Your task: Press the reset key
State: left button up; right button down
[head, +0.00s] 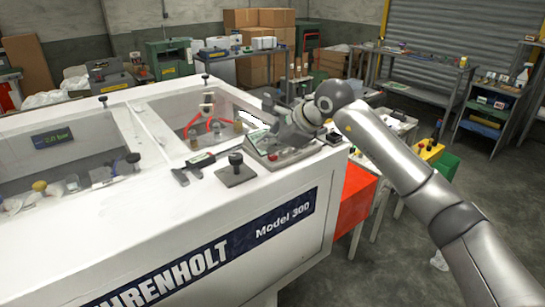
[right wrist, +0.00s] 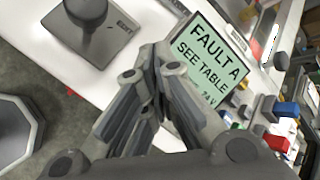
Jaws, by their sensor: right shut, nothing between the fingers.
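My right gripper (head: 283,120) reaches in from the right over the control panel (head: 292,157) on the white machine's near corner. In the right wrist view its fingers (right wrist: 155,62) are closed together and empty. The tips are just left of a pale green display (right wrist: 213,58) reading "FAULT A, SEE TABLE". Whether they touch anything is not clear. A small red spot (head: 272,156) shows on the panel in the head view. No key can be read as the reset key; the gripper covers part of the panel. My left gripper is not in view.
A black knob on a grey plate (head: 236,175) stands left of the panel; it also shows in the right wrist view (right wrist: 88,12). A dark T-shaped tool (head: 194,167) lies farther left. Open chambers (head: 70,150) lie beyond. An orange-red bin (head: 355,205) is right of the machine.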

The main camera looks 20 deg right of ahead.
jog(key=shift+f+b, duration=0.4)
jog(key=shift+f, duration=0.05)
dwell(0.5)
jog(key=shift+r, duration=0.1)
jog(key=shift+r+p, duration=0.45)
jog(key=shift+r, duration=0.3)
jog(key=shift+r, duration=0.1)
notch_tip(320, 180, up, 5)
jog(key=p, duration=0.3)
dwell(0.7)
